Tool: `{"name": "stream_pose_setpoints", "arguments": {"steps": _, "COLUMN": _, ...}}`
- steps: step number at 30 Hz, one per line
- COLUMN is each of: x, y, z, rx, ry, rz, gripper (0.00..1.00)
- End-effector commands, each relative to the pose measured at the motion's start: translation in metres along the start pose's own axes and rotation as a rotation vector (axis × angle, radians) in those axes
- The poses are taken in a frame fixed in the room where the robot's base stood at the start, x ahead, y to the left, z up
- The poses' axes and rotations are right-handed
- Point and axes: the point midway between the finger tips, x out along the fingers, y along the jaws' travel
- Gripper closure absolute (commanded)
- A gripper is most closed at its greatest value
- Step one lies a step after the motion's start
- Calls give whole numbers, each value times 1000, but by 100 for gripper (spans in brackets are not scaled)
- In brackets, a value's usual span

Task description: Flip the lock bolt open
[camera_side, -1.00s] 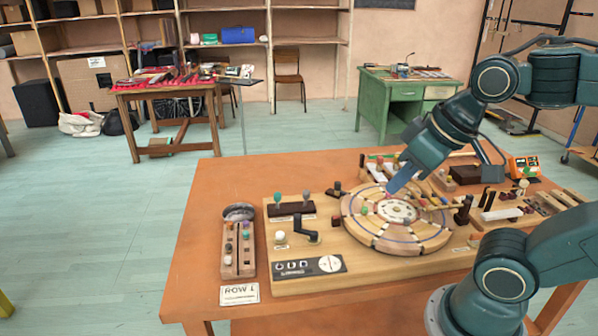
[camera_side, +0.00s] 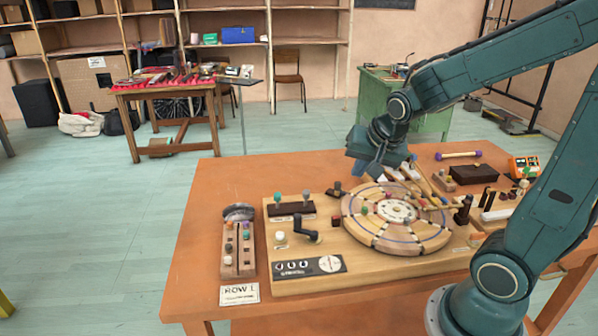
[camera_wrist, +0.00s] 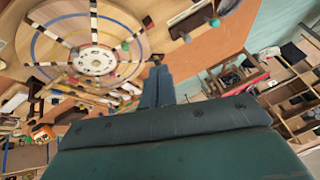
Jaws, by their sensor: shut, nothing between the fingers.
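My gripper (camera_side: 364,176) is at the far edge of the round wooden wheel (camera_side: 375,235), above the back part of the board. In the wrist view the fingers of my gripper (camera_wrist: 158,72) are together with nothing between them, and the wheel (camera_wrist: 50,45) shows to their left. A small dark fitting (camera_side: 337,190) sits on the board left of the wheel; I cannot tell whether it is the lock bolt. The parts directly behind the wheel are partly hidden by my gripper, so I cannot make out the bolt or its position.
A slotted block with coloured knobs (camera_side: 239,250) lies at the left. The table's left edge is clear.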

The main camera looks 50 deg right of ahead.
Motion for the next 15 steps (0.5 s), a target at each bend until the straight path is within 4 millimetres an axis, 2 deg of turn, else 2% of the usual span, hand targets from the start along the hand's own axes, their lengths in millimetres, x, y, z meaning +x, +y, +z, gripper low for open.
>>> {"name": "stream_pose_setpoints", "arguments": {"steps": 3, "x": 22, "y": 7, "z": -11, "rx": 104, "ry": 24, "rz": 30, "gripper": 100}}
{"name": "stream_pose_setpoints", "arguments": {"steps": 15, "x": 86, "y": 37, "z": -42, "rx": 430, "ry": 132, "rz": 94, "gripper": 100}}
